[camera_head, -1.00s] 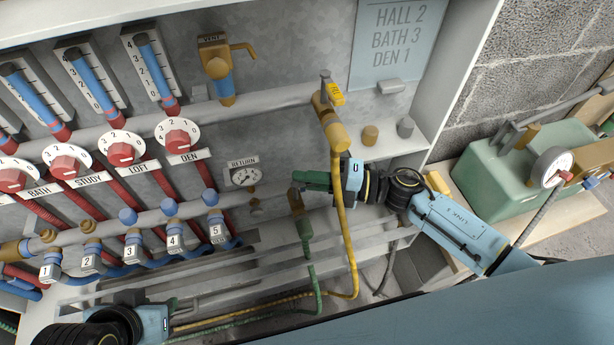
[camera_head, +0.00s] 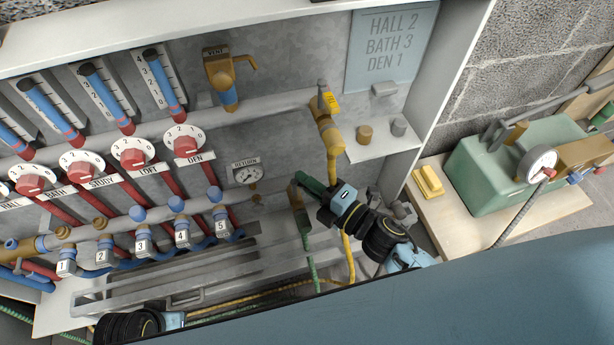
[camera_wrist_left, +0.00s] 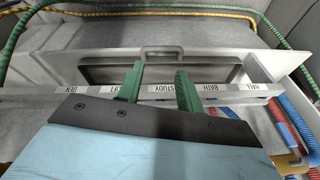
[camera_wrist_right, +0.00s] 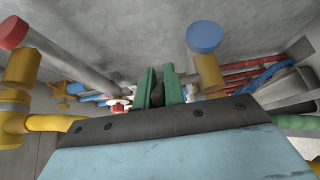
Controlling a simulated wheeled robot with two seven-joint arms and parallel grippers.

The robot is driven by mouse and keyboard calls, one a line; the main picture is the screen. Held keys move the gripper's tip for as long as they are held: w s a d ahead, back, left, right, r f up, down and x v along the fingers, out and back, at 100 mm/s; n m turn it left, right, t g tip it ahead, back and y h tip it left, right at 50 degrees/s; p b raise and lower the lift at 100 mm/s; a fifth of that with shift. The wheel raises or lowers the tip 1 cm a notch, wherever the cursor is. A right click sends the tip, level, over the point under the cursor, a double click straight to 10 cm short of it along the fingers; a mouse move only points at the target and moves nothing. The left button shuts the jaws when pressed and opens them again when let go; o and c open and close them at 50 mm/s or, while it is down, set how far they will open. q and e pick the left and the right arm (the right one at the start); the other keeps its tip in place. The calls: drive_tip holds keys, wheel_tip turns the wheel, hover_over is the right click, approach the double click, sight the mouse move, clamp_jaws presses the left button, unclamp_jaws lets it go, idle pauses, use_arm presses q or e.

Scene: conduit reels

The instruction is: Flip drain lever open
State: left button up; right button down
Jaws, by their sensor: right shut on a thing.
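The drain valve (camera_head: 297,197) is a small brassy fitting low on the right of the panel, with a green hose (camera_head: 309,262) running down from it. My right gripper (camera_head: 300,179) is at this valve, its green fingers pointing up and left. In the right wrist view, its fingers (camera_wrist_right: 160,85) are closed on a small dark piece (camera_wrist_right: 157,96), which looks like the drain lever. The fingers hide most of the lever, so its angle cannot be told. My left gripper (camera_wrist_left: 158,88) is low at the panel's left, its green fingers apart with nothing between them.
A yellow hose (camera_head: 347,255) hangs from the brass valve (camera_head: 327,132) close beside my right gripper. A return gauge (camera_head: 247,175) sits to its left. A green pump tank (camera_head: 500,165) and a yellow block (camera_head: 428,181) stand on the bench at right. A grey rail (camera_head: 190,298) runs below.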

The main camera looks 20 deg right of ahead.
drive_tip(key=shift+s+f+m+t+h, duration=0.1)
drive_tip(key=shift+s+m+t+h, duration=0.1)
drive_tip(key=shift+m+t+h, duration=0.7)
use_arm(q)
drive_tip(key=shift+w+d+r, duration=0.1)
drive_tip(key=shift+d+r, duration=0.15)
drive_tip(key=shift+r, duration=0.3)
use_arm(e)
drive_tip(key=shift+h, duration=0.6)
use_arm(q)
drive_tip(key=shift+r, duration=0.1)
use_arm(e)
drive_tip(key=c, duration=1.5)
unclamp_jaws()
drive_tip(key=shift+a, duration=0.1)
drive_tip(key=shift+s, duration=0.1)
